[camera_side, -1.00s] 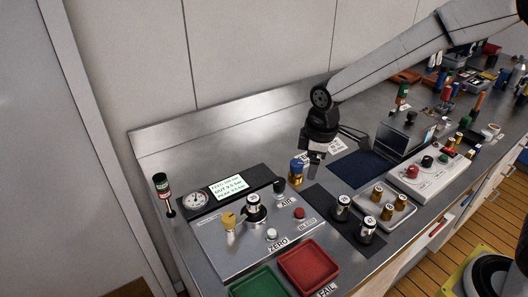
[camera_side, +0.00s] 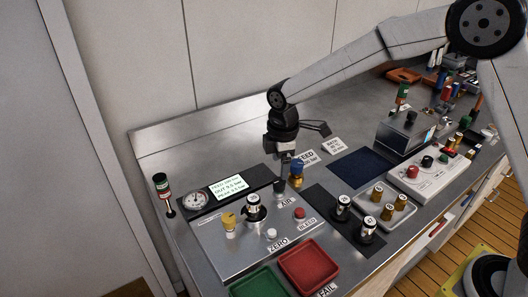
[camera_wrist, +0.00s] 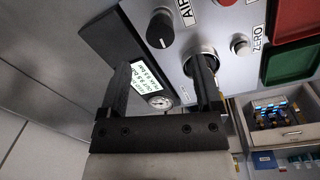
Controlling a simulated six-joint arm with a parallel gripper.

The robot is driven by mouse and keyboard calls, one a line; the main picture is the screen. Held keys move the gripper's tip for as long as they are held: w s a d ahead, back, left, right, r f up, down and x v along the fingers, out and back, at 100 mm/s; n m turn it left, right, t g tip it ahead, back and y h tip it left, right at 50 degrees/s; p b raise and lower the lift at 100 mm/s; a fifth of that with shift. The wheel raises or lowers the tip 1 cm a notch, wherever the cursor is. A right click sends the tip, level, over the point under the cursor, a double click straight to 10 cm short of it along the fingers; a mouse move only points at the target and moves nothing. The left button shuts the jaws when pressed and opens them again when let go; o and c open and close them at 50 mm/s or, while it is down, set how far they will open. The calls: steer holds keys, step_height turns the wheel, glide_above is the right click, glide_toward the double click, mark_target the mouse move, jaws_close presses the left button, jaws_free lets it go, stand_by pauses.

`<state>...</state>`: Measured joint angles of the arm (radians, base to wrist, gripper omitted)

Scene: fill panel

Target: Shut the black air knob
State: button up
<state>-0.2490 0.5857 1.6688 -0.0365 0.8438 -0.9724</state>
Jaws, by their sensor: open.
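The black air knob (camera_side: 279,186) stands on the grey panel (camera_side: 215,247) beside the AIR label, just below my gripper in the side view. In the wrist view the knob (camera_wrist: 160,30) shows whole, with a light pointer line on its face, beyond the fingertips. My gripper (camera_side: 286,172) points down above the knob. It is open and empty; both fingers (camera_wrist: 160,72) are apart, and neither visibly touches the knob.
A lit display (camera_side: 229,187) and gauge (camera_side: 195,201) lie left.

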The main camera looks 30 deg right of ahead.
mark_target(279, 181)
steer(key=shift+w+f, duration=0.15)
steer(key=shift+f, duration=2.9)
jaws_close()
